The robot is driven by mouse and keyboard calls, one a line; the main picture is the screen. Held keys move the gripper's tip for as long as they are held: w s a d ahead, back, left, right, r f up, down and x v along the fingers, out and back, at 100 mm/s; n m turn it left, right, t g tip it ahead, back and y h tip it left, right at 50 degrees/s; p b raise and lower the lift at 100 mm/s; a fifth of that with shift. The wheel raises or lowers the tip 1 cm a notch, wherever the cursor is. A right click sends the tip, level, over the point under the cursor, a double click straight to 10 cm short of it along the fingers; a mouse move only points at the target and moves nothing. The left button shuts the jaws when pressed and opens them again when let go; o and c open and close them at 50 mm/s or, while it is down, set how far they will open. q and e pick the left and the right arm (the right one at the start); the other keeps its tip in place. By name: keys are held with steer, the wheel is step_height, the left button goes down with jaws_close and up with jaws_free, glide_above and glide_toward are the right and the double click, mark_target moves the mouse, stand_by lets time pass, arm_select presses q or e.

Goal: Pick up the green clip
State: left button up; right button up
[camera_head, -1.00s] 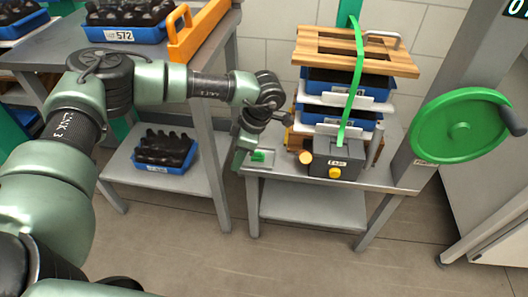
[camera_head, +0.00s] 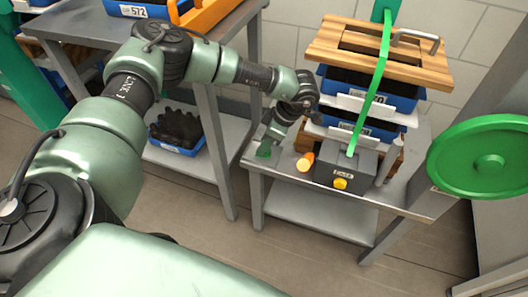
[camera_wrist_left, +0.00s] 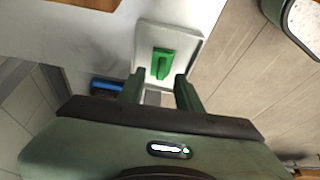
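The green clip (camera_wrist_left: 162,63) lies on a small pale tray (camera_wrist_left: 190,48) in the left wrist view. In the head view a small green patch at the left end of the workbench (camera_head: 263,153) appears to be the clip, partly hidden by my gripper. My left gripper (camera_wrist_left: 160,88) is open, its two green fingers spread and empty, with the clip just beyond the fingertips. In the head view the left gripper (camera_head: 270,140) hangs down over that end of the bench. My right gripper is not in view.
Stacked blue bins (camera_head: 372,94) under a wooden board (camera_head: 440,70) rise behind. A green wheel (camera_head: 490,160) is at the right.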

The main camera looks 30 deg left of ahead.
arm_select(q)
steer(key=shift+s+a+f, duration=0.1)
steer(key=shift+a+f, duration=0.2)
steer(key=shift+f, duration=0.25)
jaws_close()
steer(key=shift+r, duration=0.1)
